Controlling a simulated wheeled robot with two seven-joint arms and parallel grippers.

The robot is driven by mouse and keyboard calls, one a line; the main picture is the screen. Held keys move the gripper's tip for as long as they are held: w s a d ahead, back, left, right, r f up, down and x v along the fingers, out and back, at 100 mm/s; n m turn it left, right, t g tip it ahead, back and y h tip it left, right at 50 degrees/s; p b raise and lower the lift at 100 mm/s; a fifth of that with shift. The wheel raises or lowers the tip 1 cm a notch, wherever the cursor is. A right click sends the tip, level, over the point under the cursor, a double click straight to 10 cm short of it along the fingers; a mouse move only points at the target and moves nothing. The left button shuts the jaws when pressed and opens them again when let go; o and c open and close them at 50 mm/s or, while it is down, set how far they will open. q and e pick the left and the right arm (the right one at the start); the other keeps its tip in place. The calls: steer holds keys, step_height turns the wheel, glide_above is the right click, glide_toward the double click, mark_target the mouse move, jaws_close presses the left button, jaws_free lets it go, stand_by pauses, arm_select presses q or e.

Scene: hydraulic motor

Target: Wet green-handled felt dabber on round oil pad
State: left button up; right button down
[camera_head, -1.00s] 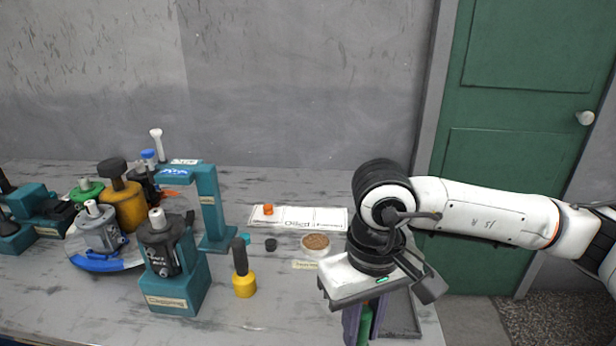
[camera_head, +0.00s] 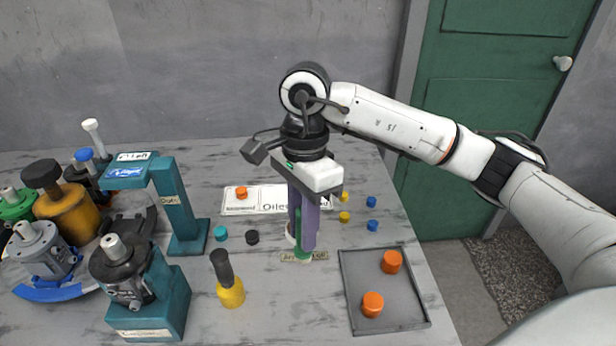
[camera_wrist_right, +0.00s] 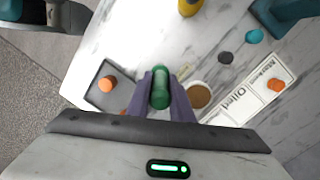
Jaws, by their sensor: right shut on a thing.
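My right gripper (camera_head: 303,230) is shut on the green-handled felt dabber (camera_head: 303,255) and holds it upright, with green showing between and below the fingers. In the right wrist view the green handle (camera_wrist_right: 160,88) sits between the two purple-grey fingers. The felt end cannot be made out. The round oil pad (camera_wrist_right: 200,95) is a brown disc in a pale dish, just right of the gripper in the wrist view. In the head view the fingers hide most of the pad, with only a pale rim (camera_head: 290,232) showing. My left gripper is not in view.
A grey tray (camera_head: 350,300) with two orange caps stands at right front. A label card (camera_head: 270,203) with an orange cap lies behind. A yellow bottle (camera_head: 230,292), teal stands (camera_head: 178,200) and motors fill the left. Small blue and yellow caps lie right of the gripper.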

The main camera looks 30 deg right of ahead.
steer(key=w+d+r+m+t+p, duration=0.1)
steer(key=w+d+m+t+p, duration=0.2)
steer(key=m, duration=1.1)
steer(key=w+d+r+m+t, duration=0.15)
steer(key=w+m, duration=0.25)
steer(key=m, duration=0.9)
steer(key=shift+t+h, duration=0.35)
steer(key=shift+h, duration=0.05)
steer(key=shift+d+f+b, duration=0.15)
steer(key=shift+f+b, duration=0.8)
steer(key=shift+f, duration=0.55)
steer(key=shift+d+f+b, duration=0.15)
steer(key=shift+f+b, duration=0.75)
steer(key=shift+f, duration=0.55)
steer(key=shift+f+b, duration=0.6)
steer(key=shift+f, duration=0.05)
